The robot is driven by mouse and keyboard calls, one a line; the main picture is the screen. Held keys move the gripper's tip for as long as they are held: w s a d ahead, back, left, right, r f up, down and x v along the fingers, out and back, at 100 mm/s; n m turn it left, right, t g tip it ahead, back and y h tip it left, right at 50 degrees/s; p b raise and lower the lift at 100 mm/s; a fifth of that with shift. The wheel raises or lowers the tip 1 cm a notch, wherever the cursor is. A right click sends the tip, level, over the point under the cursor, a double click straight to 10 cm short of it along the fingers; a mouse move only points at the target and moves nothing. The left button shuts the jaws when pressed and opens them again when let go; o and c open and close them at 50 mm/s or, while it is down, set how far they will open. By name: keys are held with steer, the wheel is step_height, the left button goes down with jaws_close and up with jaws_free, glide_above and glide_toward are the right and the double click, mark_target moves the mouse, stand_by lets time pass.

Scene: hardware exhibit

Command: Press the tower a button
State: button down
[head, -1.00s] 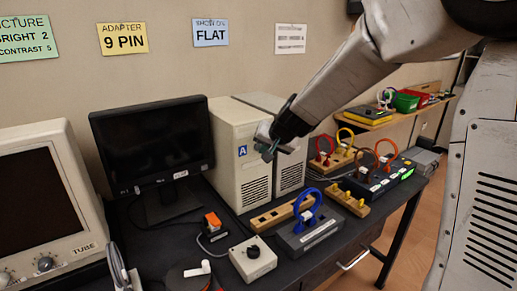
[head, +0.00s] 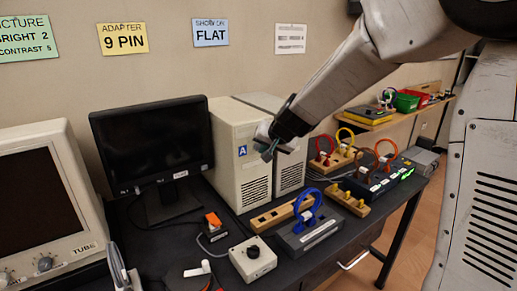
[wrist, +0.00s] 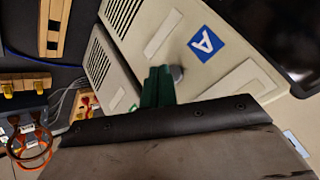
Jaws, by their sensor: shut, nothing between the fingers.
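Tower A (head: 238,160) is a beige computer case with a blue "A" label (head: 242,151), standing on the dark table right of the flat monitor. In the wrist view, its front (wrist: 200,45) shows the label and a round grey button (wrist: 177,73). My gripper (head: 267,154) is in front of the tower's upper front. In the wrist view, the green fingers (wrist: 158,82) are shut and empty, with their tips right beside the button. I cannot tell whether they touch it. In the head view, the gripper hides the button.
A second beige tower (head: 292,165) stands right beside tower A. The flat monitor (head: 152,140) is on the left. A blue cable on a dark box (head: 310,235), a wooden block (head: 271,218) and a white knob box (head: 253,259) sit in front.

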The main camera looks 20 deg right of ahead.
steer(key=shift+w+a, duration=0.15)
steer(key=shift+w, duration=0.2)
steer(key=shift+w, duration=0.15)
stand_by(0.3)
steer(key=shift+s, duration=0.6)
steer(key=s+d, duration=0.2)
steer(key=s, duration=0.3)
steer(key=shift+s, duration=0.35)
stand_by(0.3)
